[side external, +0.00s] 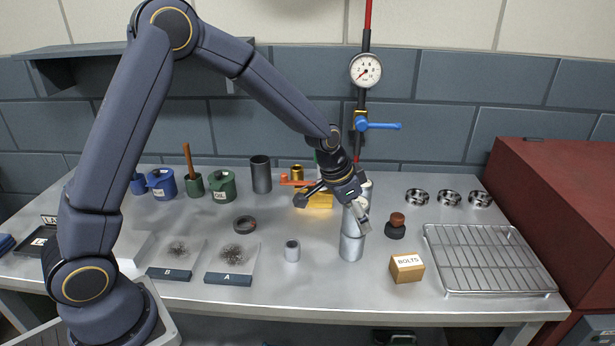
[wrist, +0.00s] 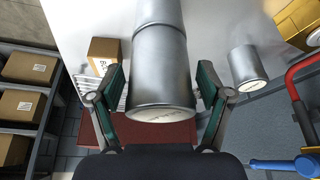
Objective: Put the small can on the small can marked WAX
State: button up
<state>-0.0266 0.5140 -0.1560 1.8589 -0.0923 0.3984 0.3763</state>
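Two silver cans stand stacked in the middle of the bench in the side external view. The upper can (side external: 349,222) rests on the lower can (side external: 351,247) and looks upright and lined up with it. In the wrist view the upper can (wrist: 163,75) lies between the fingers of my gripper (wrist: 160,80), with the lower can (wrist: 158,12) beyond it. My gripper (side external: 357,211) is open around the upper can, with a narrow gap on each side. The writing on the can tops is unreadable.
A BOLTS box (side external: 406,268), a dark brown-topped item (side external: 396,226) and a wire rack (side external: 487,270) are on the right. A yellow block (side external: 318,201) and a pipe with a blue-handled valve (side external: 380,126) stand behind. Trays (side external: 231,278) lie left.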

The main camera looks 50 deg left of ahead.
jog(key=shift+r, duration=0.1)
jog(key=v, duration=1.1)
jog(key=s+a+r+n, duration=0.1)
jog(key=s+r, duration=0.1)
jog(key=s, duration=0.6)
jog(key=s+a+r+n+t+y, duration=0.1)
jog(key=s+a+r+n, duration=0.1)
jog(key=s, duration=0.6)
jog(key=s+a+r+n, duration=0.1)
jog(key=s+a+r, duration=0.1)
jog(key=s, duration=0.6)
jog(key=shift+s+a+n+y, duration=0.2)
jog(key=shift+s+n+y, duration=0.1)
jog(key=shift+y, duration=0.1)
